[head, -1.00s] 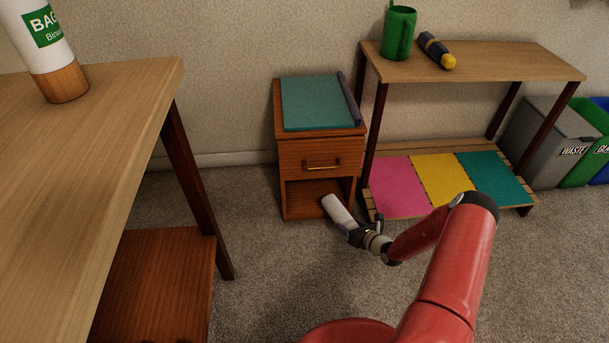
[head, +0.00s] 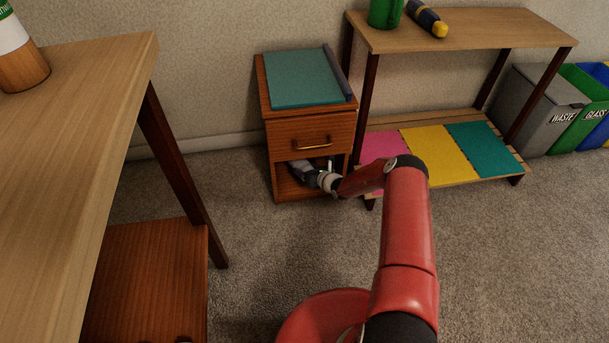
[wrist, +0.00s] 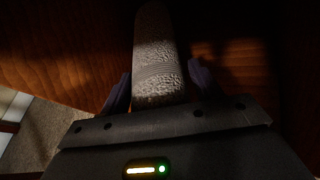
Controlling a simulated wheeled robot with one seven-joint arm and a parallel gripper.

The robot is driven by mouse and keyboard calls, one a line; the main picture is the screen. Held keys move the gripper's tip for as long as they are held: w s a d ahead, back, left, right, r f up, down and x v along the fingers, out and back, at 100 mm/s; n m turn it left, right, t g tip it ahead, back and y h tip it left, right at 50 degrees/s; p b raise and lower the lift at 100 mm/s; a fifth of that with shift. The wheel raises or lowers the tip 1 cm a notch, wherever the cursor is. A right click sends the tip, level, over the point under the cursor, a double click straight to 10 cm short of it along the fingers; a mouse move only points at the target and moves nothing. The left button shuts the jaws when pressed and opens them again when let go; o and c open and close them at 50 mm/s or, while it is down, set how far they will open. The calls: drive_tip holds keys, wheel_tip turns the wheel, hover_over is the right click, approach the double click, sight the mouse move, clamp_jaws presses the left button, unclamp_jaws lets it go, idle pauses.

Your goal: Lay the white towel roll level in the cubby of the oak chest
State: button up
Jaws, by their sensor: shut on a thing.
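The oak chest (head: 309,132) stands against the wall, with a drawer above and an open cubby (head: 287,186) below. My gripper (head: 297,167) reaches into the cubby opening, pointing inward. In the wrist view my gripper (wrist: 158,92) is shut on the white towel roll (wrist: 160,55), one finger on each side. The roll points away from the palm into the dim cubby, with brown wood around it.
A low shelf unit (head: 460,30) stands right of the chest, with a green mug (head: 385,12) and a dark bottle (head: 427,18) on top. A wooden table (head: 80,110) is at the left. Bins (head: 540,105) stand at far right. The carpet between is clear.

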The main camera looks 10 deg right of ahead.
drive_tip(key=shift+w+a, duration=0.15)
drive_tip(key=shift+w, duration=0.15)
drive_tip(key=f, duration=0.2)
drive_tip(key=f+b, duration=0.1)
drive_tip(key=shift+w+a, duration=0.25)
drive_tip(key=shift+w, duration=0.15)
drive_tip(key=shift+f, duration=0.2)
drive_tip(key=shift+f+b, duration=0.3)
drive_tip(key=shift+b, duration=0.05)
drive_tip(key=o, duration=1.1)
drive_tip(key=shift+r, duration=0.1)
